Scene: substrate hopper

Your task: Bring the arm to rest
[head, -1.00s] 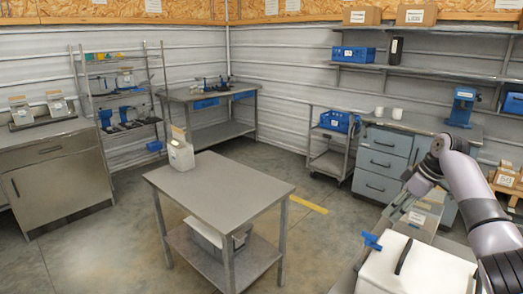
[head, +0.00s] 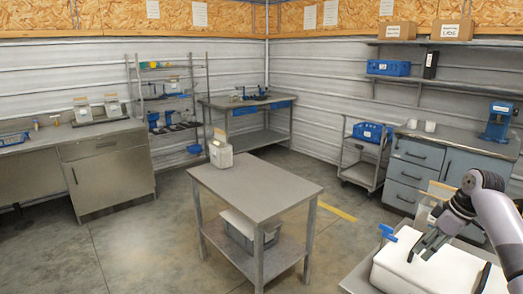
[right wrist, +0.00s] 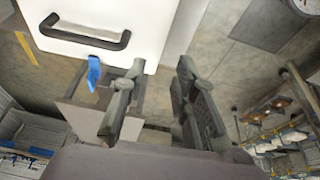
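My right arm comes in from the right edge of the head view. Its gripper (head: 428,246) hangs over a white box-like body with a dark handle (head: 408,275). A blue lever (head: 387,232) is at the box's left back corner. In the right wrist view the two fingers of my right gripper (right wrist: 158,92) stand apart with nothing between them. The white box (right wrist: 150,22), its dark handle (right wrist: 85,37) and the blue lever (right wrist: 94,73) show beyond the fingers. I cannot tell the exact gap between gripper and box. My left gripper is not in view.
A steel table (head: 255,190) in the middle carries a white container (head: 221,152), with a grey bin (head: 250,232) on its lower shelf. A drawer cabinet (head: 412,170) stands behind my right arm. The floor to the left is clear.

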